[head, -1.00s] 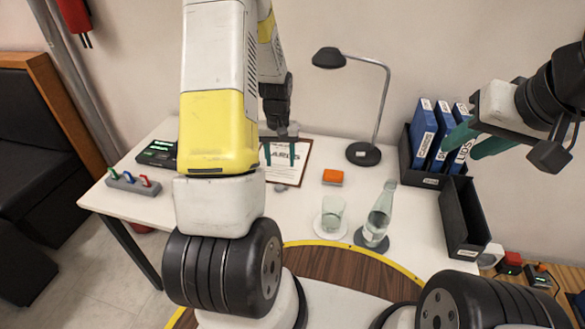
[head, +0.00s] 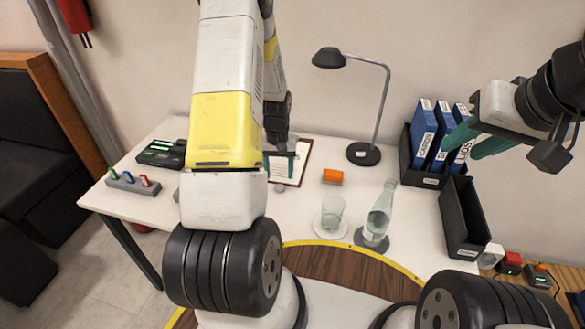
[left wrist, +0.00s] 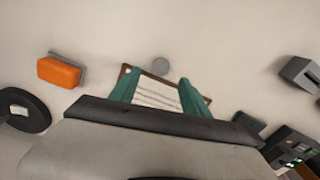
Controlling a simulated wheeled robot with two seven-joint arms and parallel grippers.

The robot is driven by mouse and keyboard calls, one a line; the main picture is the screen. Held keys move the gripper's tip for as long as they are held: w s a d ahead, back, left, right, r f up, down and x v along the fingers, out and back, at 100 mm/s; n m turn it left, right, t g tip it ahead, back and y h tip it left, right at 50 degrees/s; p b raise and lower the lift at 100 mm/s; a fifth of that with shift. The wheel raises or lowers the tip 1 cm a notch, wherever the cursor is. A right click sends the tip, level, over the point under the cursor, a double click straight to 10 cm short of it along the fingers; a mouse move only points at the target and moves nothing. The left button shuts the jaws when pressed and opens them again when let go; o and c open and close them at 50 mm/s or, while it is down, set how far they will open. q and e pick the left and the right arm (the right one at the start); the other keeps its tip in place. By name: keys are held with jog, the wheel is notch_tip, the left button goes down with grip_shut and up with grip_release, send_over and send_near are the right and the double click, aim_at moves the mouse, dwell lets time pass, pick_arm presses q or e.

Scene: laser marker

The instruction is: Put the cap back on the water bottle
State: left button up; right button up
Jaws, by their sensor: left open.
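A clear glass bottle (head: 379,214) with water stands upright on a dark round coaster (head: 362,243), its neck bare. A small grey disc, which looks like the cap (head: 279,188), lies flat on the white table in front of the clipboard (head: 305,152); it also shows in the left wrist view (left wrist: 160,66), just beyond and between the fingertips. My left gripper (head: 279,168) is open and empty, fingers down over the clipboard, behind the cap and apart from it. My right gripper (head: 460,152) looks open and empty, raised in front of the blue binders.
A glass (head: 332,213) stands on a white coaster left of the bottle. An orange block (head: 333,176) lies behind it. A black lamp (head: 363,154) stands at the back. Blue binders (head: 422,130) and an open black tray (head: 463,222) are at the right. Table around the cap is clear.

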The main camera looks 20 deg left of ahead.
aim_at(279, 186)
pick_arm(q)
jog(key=shift+f, duration=0.1)
notch_tip(279, 186, down, 5)
jog(key=shift+s+f, duration=0.1)
dwell(0.4)
grip_shut()
